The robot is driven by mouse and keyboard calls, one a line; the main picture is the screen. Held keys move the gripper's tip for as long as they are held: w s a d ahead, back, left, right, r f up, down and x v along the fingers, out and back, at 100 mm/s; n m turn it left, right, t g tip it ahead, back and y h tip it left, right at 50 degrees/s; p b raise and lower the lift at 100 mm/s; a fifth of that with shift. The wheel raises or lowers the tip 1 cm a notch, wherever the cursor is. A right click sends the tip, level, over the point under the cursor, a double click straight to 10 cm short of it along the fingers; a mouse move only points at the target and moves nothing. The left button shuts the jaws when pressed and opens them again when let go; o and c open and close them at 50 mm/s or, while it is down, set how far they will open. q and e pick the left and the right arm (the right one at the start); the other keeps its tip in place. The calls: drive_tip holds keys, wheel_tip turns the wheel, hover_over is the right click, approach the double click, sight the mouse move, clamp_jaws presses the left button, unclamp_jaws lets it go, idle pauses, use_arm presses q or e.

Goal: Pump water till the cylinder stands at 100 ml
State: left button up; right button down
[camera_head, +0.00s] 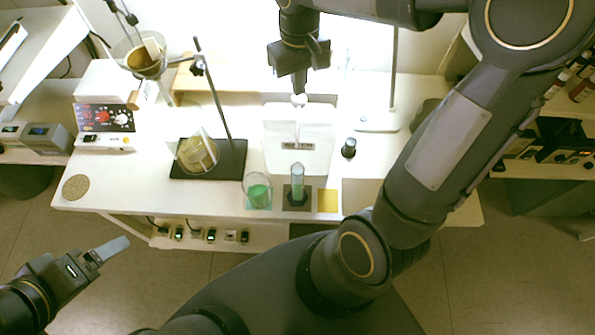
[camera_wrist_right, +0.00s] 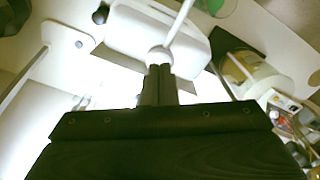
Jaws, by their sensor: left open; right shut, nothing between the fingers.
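A white container (camera_head: 298,140) with a pump on top stands at the middle of the bench. My right gripper (camera_head: 299,88) is shut and empty, directly above the pump's white head (camera_head: 299,100). In the right wrist view the shut fingertips (camera_wrist_right: 158,72) are at the pump head (camera_wrist_right: 160,53); I cannot tell whether they touch. The clear measuring cylinder (camera_head: 297,183) stands upright in front of the container on a dark base and holds greenish liquid. Its scale is too small to read. My left gripper (camera_head: 112,248) is open and empty, low at the left, away from the bench.
A small dark bottle (camera_head: 349,148) stands right of the container. My right arm covers the bench's right part.

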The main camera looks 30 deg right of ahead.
idle(0.4)
wheel_tip(320, 180, up, 6)
drive_tip(key=p, duration=0.5)
idle(0.5)
drive_tip(key=s+a+f+t+y+b, duration=0.1)
drive_tip(key=s+a+f+t+y, duration=0.1)
drive_tip(key=s, duration=0.6)
drive_tip(key=s+a+f+m+t+y+b, duration=0.1)
drive_tip(key=s+a+t+b, duration=0.1)
drive_tip(key=s, duration=0.7)
drive_tip(key=shift+f+m+t+y, duration=0.3)
drive_tip(key=shift+f+t+y, duration=0.1)
drive_tip(key=shift+t, duration=0.4)
idle(0.9)
